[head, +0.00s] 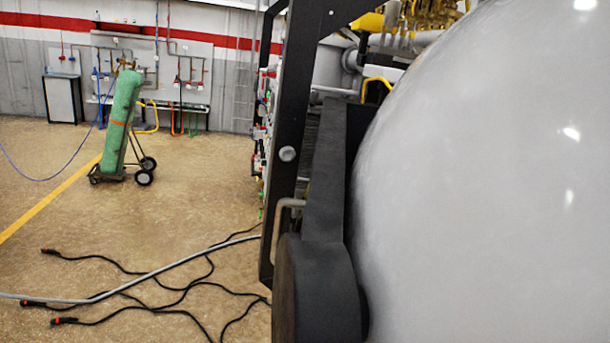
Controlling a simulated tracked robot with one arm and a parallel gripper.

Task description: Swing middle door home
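A large, smooth, light-grey domed surface (490,170), which looks like a furnace door, fills the right side of the head view. Its right and lower parts run out of the picture. A dark grey bracket with a rounded lower end (320,285) stands against its left edge. A small bent metal handle or rod (287,207) shows beside the bracket. I cannot tell whether this is the middle door, or how far it stands from its seat. My gripper is not visible in this view.
A black upright frame (285,130) stands left of the bracket. Black cables (150,285) and a grey hose (165,268) lie on the floor. A green cylinder on a wheeled cart (118,125) stands farther back. The floor (200,210) between is open.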

